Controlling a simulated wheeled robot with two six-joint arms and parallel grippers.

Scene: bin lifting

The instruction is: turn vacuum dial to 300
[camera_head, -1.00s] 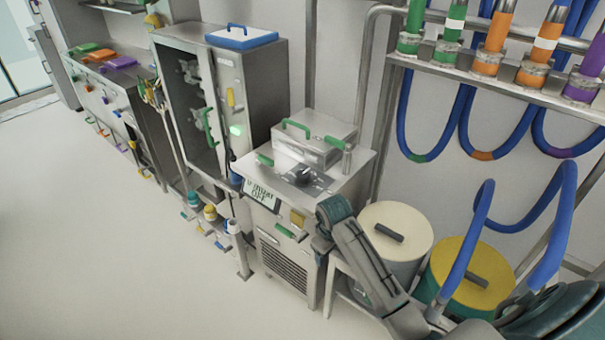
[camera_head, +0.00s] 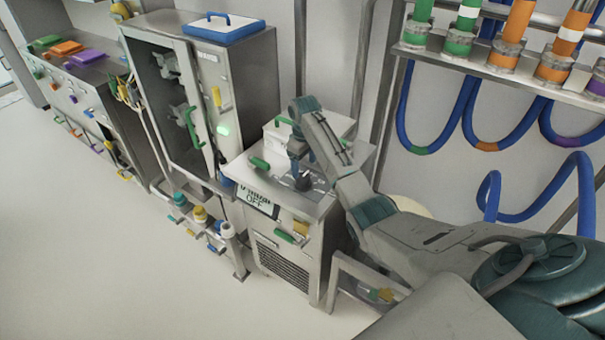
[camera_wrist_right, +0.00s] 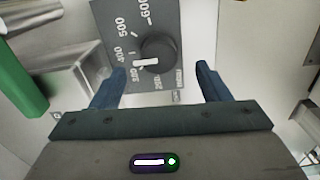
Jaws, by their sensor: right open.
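The vacuum dial is a black knob (camera_wrist_right: 157,50) on a dark grey scale plate (camera_wrist_right: 130,32) with white numbers, including 600, 500, 400 and 300. Its white mark points left in the right wrist view, near the 300 and 400 labels; I cannot tell the exact setting. The dial (camera_head: 303,183) also shows in the head view, on top of the steel cabinet (camera_head: 285,238). My right gripper (camera_wrist_right: 157,76) is open and empty, pointing down above the plate, with the knob ahead between its fingers. It shows in the head view (camera_head: 299,168). My left gripper is out of view.
A display (camera_head: 257,198) on the cabinet front reads OFF. A steel box with a green handle (camera_head: 285,122) stands behind the dial. A green handle (camera_wrist_right: 20,75) is at the left in the wrist view.

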